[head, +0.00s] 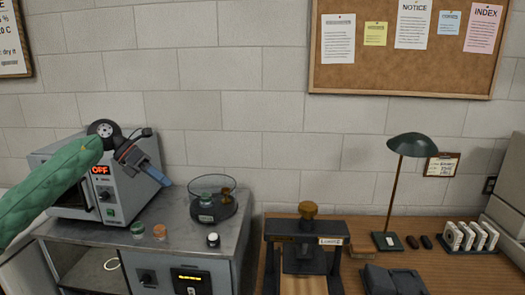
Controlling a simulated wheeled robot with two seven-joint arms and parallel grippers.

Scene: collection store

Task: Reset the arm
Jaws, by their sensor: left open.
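My left arm (45,190), in a green padded sleeve, comes in from the left edge. My left gripper (160,180) hangs at its end, tilted down to the right, in front of a grey box-shaped device (108,215) with a red "OFF" display. The gripper is open, and I see nothing held between its fingers. It partly hides the device's upper right. My right arm and gripper are not in view.
A round glass-walled dish (213,213) and several small jars stand on the grey counter (190,240). A corkboard (400,68) hangs above.

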